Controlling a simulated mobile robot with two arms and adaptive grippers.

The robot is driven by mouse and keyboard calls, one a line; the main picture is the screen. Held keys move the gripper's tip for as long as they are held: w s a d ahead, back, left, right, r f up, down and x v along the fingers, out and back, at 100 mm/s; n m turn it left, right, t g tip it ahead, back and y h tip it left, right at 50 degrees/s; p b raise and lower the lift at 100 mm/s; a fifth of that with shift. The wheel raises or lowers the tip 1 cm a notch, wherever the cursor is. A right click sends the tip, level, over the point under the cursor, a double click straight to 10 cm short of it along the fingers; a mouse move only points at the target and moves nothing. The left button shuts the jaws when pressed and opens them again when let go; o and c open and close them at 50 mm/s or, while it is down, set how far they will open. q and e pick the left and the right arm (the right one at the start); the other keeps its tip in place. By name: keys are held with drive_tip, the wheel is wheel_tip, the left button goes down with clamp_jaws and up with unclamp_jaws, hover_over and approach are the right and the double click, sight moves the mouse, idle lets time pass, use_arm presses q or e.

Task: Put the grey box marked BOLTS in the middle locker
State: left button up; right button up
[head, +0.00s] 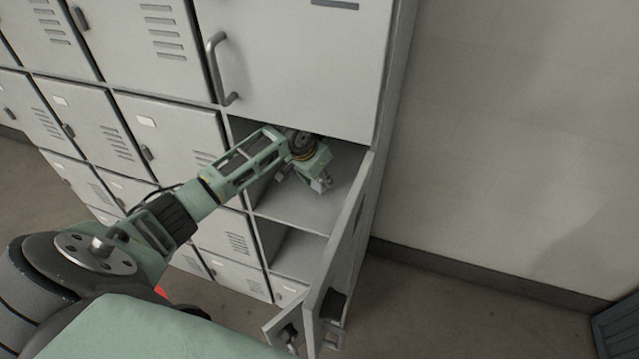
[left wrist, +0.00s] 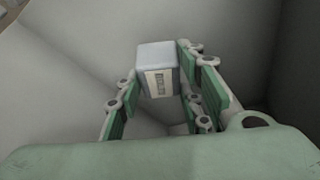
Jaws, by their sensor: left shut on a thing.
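The grey box (left wrist: 150,52) shows in the left wrist view, with a pale label whose dark lettering is too small to read. My left gripper (left wrist: 160,88) is shut on it, with green-padded fingers on both sides. In the head view, my left gripper (head: 321,182) is inside an open locker (head: 335,207) below a large shut door. The box is small there and mostly hidden by the gripper. I cannot tell if it touches the locker floor. My right gripper is not in view.
An open locker door (head: 345,250) stands out along the right side of the opening. Another open compartment (head: 300,256) lies below. The large upper door (head: 300,60) with a bar handle is shut. Shut vented lockers (head: 95,120) fill the left. Bare floor lies at right.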

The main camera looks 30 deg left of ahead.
sight(317, 181)
use_arm(q)
drive_tip(key=f, duration=0.2)
drive_tip(key=shift+s+f+p, duration=0.2)
drive_tip(key=shift+f+p, duration=0.1)
drive_tip(key=shift+p, duration=0.05)
drive_tip(key=shift+f, duration=0.45)
drive_tip(key=o, duration=1)
drive_tip(key=shift+c, duration=0.2)
drive_tip(key=shift+o, duration=1.4)
